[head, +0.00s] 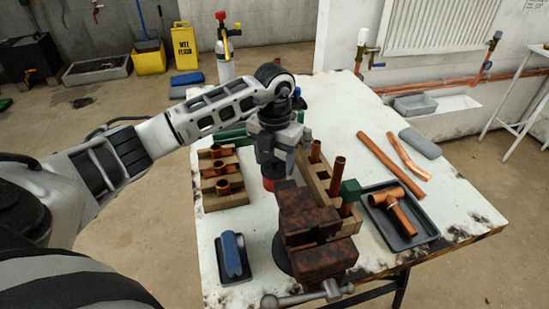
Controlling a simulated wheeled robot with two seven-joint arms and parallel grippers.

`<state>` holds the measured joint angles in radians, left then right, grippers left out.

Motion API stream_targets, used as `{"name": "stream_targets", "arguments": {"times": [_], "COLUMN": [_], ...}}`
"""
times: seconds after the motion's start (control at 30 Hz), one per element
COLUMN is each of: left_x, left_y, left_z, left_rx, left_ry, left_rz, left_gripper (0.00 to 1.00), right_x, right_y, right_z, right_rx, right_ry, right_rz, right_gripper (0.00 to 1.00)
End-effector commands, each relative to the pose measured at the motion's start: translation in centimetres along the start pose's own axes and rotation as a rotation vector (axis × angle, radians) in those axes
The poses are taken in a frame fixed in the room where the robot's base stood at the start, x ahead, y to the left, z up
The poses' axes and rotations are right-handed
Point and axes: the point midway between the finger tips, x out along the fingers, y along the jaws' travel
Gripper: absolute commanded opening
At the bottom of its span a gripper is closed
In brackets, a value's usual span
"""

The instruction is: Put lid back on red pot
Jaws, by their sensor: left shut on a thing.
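My left gripper (274,168) points down over the table, just behind the vise. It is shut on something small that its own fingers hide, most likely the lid. A bit of the red pot (268,184) shows directly under the fingertips; the vise and gripper hide the remainder. I cannot tell whether the lid touches the pot's rim. My right gripper is not in view.
The rusty brown vise (318,262) stands close in front. A wooden rack (226,202) with copper fittings is left, another rack (346,222) with upright copper pipes right. A dark tray (425,236) holds a copper tee. A blue brush (232,254) lies front left.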

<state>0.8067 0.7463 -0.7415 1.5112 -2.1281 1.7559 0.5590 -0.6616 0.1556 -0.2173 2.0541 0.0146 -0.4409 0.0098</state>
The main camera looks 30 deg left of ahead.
Motion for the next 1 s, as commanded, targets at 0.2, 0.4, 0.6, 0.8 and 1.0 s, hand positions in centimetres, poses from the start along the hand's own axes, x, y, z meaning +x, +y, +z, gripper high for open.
{"name": "stream_targets", "arguments": {"times": [0.2, 0.4, 0.6, 0.8, 1.0], "left_x": [-0.02, 0.0, 0.02, 0.03, 0.0], "left_y": [0.04, 0.01, 0.0, 0.0, -0.01], "left_z": [0.03, 0.02, 0.02, 0.01, 0.02], "left_rx": [-0.001, 0.0, 0.0, 0.0, 0.0], "left_ry": [0.0, 0.0, 0.0, 0.0, 0.0], "left_rz": [0.0, 0.0, 0.0, 0.0, 0.0], "left_gripper": [0.4, 0.4, 0.86, 1.0, 1.0], "right_x": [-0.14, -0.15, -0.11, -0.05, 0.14], "right_y": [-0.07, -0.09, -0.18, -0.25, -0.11], "right_z": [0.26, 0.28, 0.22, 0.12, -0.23], "right_rx": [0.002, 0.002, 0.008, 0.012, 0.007], "right_ry": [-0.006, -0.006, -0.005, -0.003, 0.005], "right_rz": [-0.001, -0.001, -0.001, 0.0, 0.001], "right_gripper": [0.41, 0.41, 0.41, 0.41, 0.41]}}
